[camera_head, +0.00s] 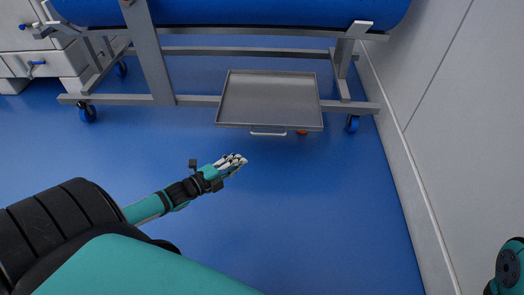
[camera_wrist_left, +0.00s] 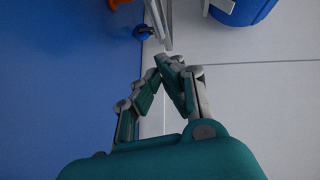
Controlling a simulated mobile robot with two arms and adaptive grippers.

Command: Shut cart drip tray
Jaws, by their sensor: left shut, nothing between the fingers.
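The drip tray (camera_head: 268,98) is a flat grey metal tray under the cart (camera_head: 190,101). It sticks out in front of the cart's lower rail, with a light handle (camera_head: 268,133) on its front edge. My left gripper (camera_head: 241,160) is a little in front of the tray and to the left of the handle, apart from both. Its fingers are closed together and empty; they also show in the left wrist view (camera_wrist_left: 165,63), meeting at the tips. My right gripper is out of view; only part of my right arm shows at the lower right.
The cart carries a large blue tub (camera_head: 240,12) and stands on blue-wheeled casters (camera_head: 352,124). A small orange thing (camera_head: 302,132) shows under the tray's front edge. A white wall (camera_head: 440,100) runs along the right. White cabinets (camera_head: 45,62) stand at the left. The blue floor in front is clear.

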